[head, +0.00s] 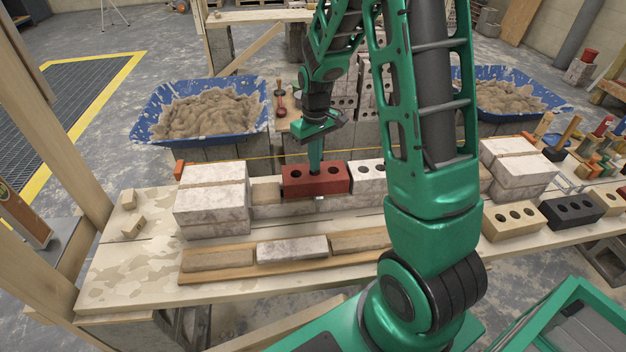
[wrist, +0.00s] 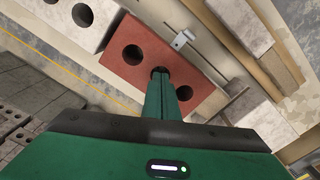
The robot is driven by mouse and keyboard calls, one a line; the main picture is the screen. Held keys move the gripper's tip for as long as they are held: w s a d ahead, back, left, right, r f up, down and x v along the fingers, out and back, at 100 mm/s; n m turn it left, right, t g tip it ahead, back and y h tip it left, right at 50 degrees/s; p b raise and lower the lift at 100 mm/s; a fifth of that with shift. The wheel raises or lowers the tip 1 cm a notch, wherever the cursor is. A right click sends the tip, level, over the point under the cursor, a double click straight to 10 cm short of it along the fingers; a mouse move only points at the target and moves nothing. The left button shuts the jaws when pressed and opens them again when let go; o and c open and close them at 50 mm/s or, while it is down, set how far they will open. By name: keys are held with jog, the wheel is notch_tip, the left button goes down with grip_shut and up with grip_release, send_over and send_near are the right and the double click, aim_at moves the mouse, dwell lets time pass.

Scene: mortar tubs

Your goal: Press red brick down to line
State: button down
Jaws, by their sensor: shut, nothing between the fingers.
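The red brick (head: 327,181) lies in the wall course on the bench, with round holes in its top. It also shows in the wrist view (wrist: 193,72). My gripper (head: 315,165) is above the brick, pointing down, its fingers shut with nothing between them. In the wrist view the shut fingertips (wrist: 160,76) are at the middle hole of the brick; I cannot tell whether they touch it. A yellow line (head: 285,156) runs behind the course. A small metal clip (wrist: 182,39) sits beside the brick's long side.
A white holed brick (head: 368,175) is right of the red brick. Stacked pale blocks stand at the left (head: 211,190) and right (head: 515,160). A plank with loose bricks (head: 292,248) lies in front. Blue mortar tubs (head: 160,139) stand behind.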

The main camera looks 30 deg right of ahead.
jog(key=shift+f, duration=0.4)
jog(key=shift+s+a+f, duration=0.1)
jog(key=shift+s+f, duration=0.25)
jog(key=shift+f, duration=0.15)
dwell(1.9)
jog(key=shift+w+r, duration=0.2)
jog(key=shift+r, duration=2.45)
jog(key=s+d+r+m, duration=0.1)
jog(key=s+r, duration=0.3)
jog(key=s, duration=0.6)
jog(key=s+d+r+m, duration=0.1)
jog(key=s+r+m, duration=0.2)
jog(key=s, duration=0.6)
jog(key=s+d+r+m, duration=0.1)
jog(key=s+r+m, duration=0.2)
jog(key=s, duration=0.7)
jog(key=shift+s+r+m, duration=0.35)
jog(key=shift+r+m, duration=0.05)
jog(key=shift+r, duration=0.4)
